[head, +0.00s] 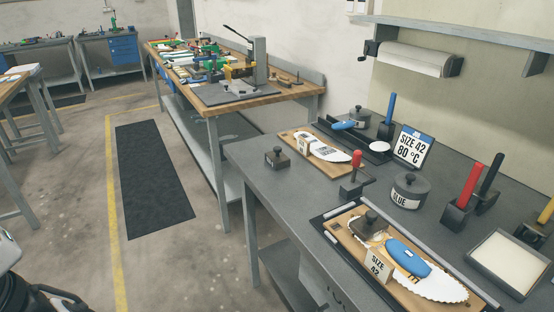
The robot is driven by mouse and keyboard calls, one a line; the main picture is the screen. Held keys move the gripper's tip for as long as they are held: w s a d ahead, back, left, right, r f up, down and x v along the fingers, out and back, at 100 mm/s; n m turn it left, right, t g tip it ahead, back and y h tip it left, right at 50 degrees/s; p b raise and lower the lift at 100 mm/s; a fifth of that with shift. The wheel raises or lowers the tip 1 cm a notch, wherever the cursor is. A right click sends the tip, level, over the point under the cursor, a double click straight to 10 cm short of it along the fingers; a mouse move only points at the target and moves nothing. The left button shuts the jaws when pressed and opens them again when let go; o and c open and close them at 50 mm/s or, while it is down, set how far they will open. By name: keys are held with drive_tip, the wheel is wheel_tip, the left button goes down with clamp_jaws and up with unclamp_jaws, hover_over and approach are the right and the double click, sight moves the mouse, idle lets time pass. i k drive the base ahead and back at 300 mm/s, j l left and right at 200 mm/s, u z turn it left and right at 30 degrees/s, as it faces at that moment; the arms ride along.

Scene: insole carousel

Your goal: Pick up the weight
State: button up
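Two dark blocks with round black knobs look like weights. One weight (277,158) stands upright and alone on the left part of the dark grey bench (262,196). The other weight (369,228) stands on a wooden board (350,243) near the bench front, beside a blue pad and a "SIZE 42" card. I cannot tell from this view which one the task names. My gripper is not visible; only dark and white parts, probably mine, show at the lower left edge. Nothing touches the left weight.
A white insole (326,150) lies on a second board behind the left weight. A red-handled tool (354,176), a glue pot (410,190) and a size sign (413,147) stand nearby. A black mat (150,178) lies on open floor at the left.

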sight(278, 159)
drive_tip(key=z, duration=0.3)
drive_tip(key=i+j+z, duration=0.15)
drive_tip(key=j+z, duration=0.25)
drive_tip(key=i+j+z, duration=0.1)
drive_tip(key=j+z, duration=0.35)
drive_tip(key=i+j+z, duration=0.1)
drive_tip(key=j, duration=0.4)
drive_tip(key=j+z, duration=0.1)
drive_tip(key=j, duration=0.35)
drive_tip(key=i+j, duration=0.45)
